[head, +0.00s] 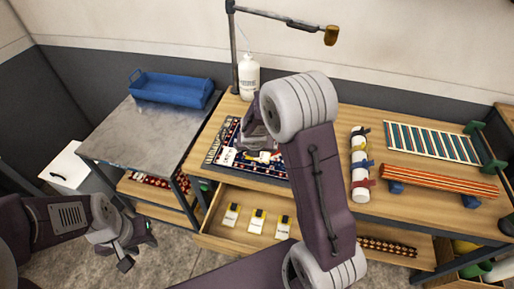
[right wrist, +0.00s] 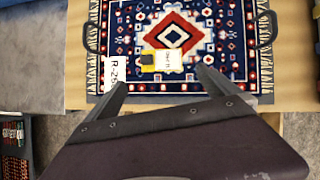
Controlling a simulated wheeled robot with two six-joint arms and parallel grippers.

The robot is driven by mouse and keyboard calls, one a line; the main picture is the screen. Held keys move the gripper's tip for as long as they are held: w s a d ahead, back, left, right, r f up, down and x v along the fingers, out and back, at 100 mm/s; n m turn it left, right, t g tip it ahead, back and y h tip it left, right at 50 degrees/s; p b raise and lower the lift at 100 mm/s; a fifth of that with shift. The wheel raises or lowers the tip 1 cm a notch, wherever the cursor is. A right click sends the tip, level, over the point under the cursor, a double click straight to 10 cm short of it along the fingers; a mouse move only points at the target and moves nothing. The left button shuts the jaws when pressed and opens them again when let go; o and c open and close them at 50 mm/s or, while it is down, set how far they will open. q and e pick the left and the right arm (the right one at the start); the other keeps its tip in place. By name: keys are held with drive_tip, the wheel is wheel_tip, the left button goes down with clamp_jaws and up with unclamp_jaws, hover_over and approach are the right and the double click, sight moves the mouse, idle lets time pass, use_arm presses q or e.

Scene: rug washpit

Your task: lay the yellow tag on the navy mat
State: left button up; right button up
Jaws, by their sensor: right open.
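The navy mat seems to be the navy, red and white patterned rug (head: 213,150) on the wooden bench, partly hidden by my right arm in the head view. It fills the top of the right wrist view (right wrist: 215,28). A yellow tag (right wrist: 148,58) with a white label beside it lies on the rug, near its centre diamond. My right gripper (right wrist: 162,77) is open and empty over the rug's near edge, its fingers apart on either side below the tag. My left gripper (head: 136,250) hangs low over the floor at left, its fingers apart and empty.
An open drawer (head: 247,242) below holds several yellow-and-white tags (head: 257,221). A white card (right wrist: 110,74) lies at the rug's left edge. A blue tray (head: 172,88) sits on the grey table.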

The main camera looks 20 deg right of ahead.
drive_tip(key=s+a+r+m+g+y, duration=0.1)
drive_tip(key=s+a+m+g, duration=0.1)
drive_tip(key=s+m, duration=0.8)
drive_tip(key=s+a+r+m+g+y, duration=0.1)
drive_tip(key=s+a+m+g, duration=0.1)
drive_tip(key=s+m, duration=0.9)
drive_tip(key=a+m, duration=0.1)
drive_tip(key=m, duration=0.9)
drive_tip(key=shift+r+y, duration=0.25)
drive_tip(key=shift+y, duration=0.15)
